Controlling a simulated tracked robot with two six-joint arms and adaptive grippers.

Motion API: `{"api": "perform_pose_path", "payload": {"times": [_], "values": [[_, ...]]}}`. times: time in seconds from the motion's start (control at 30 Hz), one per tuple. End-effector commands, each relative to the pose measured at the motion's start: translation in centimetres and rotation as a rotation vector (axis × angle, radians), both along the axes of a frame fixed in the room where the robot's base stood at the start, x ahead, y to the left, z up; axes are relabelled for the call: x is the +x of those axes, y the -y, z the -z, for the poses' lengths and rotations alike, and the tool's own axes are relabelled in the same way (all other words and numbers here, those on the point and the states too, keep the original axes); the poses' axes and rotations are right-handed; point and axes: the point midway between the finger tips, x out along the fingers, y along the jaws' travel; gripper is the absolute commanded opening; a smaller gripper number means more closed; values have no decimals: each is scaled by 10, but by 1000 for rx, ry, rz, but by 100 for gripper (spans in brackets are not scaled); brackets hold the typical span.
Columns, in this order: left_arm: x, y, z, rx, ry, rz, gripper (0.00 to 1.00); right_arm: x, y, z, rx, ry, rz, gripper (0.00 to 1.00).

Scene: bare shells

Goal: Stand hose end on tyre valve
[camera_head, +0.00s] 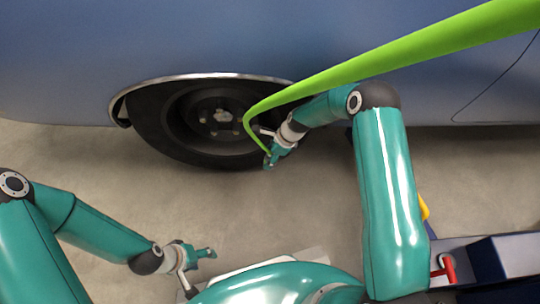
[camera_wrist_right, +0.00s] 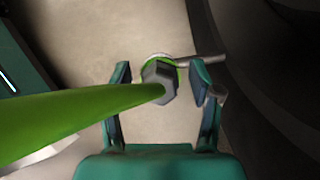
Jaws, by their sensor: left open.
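The bright green hose (camera_head: 390,55) runs from the upper right down to my right gripper (camera_head: 268,160), beside the tyre (camera_head: 150,115). In the right wrist view, its end with a grey hex fitting (camera_wrist_right: 160,82) lies between the fingers of my right gripper (camera_wrist_right: 160,88). The fingers stand apart, with gaps on both sides of the fitting. A grey metal rod (camera_wrist_right: 205,58) reaches from a ring behind the fitting toward the dark tyre; I cannot tell whether it is the valve. My left gripper (camera_head: 205,253) is open and empty at the lower left, above the floor.
The blue car body (camera_head: 80,60) fills the top, with a wheel arch around the tyre. Bare concrete floor (camera_head: 90,155) lies between car and arms. A dark blue box (camera_head: 500,260) with a red handle (camera_head: 446,268) stands at the lower right.

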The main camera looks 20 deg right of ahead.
Motion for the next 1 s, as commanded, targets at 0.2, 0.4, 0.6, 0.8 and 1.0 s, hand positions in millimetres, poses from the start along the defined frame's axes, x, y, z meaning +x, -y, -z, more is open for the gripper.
{"api": "perform_pose_path", "payload": {"times": [0.2, 0.4, 0.6, 0.8, 1.0], "values": [[0, 0, 0, 0, 0, 0, 58, 0, 0, 0, 0, 0, 0, 68], [0, 0, -4, 0, 0, 0, 58, 0, 2, -8, 0, 1, 0, 68], [0, 0, -16, 0, 0, 0, 58, -4, 12, -36, -1, 2, 2, 68], [0, 0, -31, 0, 0, 0, 58, -11, 26, -75, -1, 2, 1, 68], [0, 0, -40, 0, 0, 0, 58, -16, 38, -103, 0, 1, 0, 68]]}}
